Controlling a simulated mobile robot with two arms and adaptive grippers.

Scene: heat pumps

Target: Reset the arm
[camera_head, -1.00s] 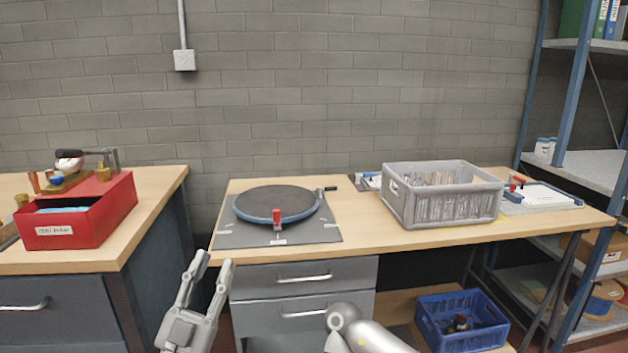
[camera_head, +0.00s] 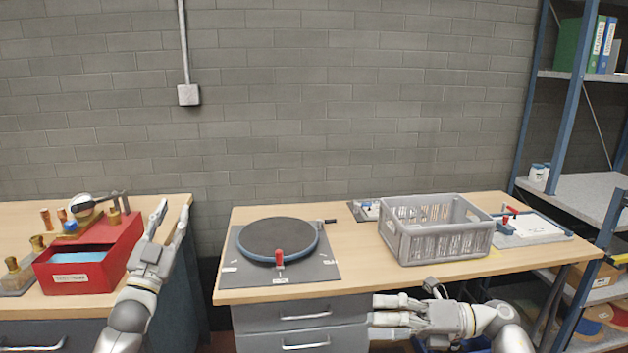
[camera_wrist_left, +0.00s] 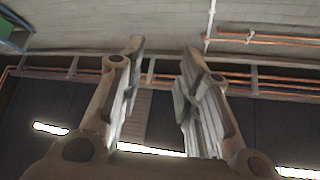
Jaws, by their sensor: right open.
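My left gripper (camera_head: 170,215) is raised between the left bench and the middle table, just right of the red box. Its fingers point up and stand apart. In the left wrist view the left gripper (camera_wrist_left: 160,75) is open, with nothing between its fingers. My right gripper (camera_head: 373,310) is in front of the middle table's front edge, right of the drawers. Its fingers point left, apart and empty.
A red box (camera_head: 98,275) stands on the left bench. The middle table (camera_head: 350,265) carries a round turntable (camera_head: 270,241) with a red handle and a grey crate (camera_head: 440,247). A shelf rack (camera_head: 585,200) stands at right.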

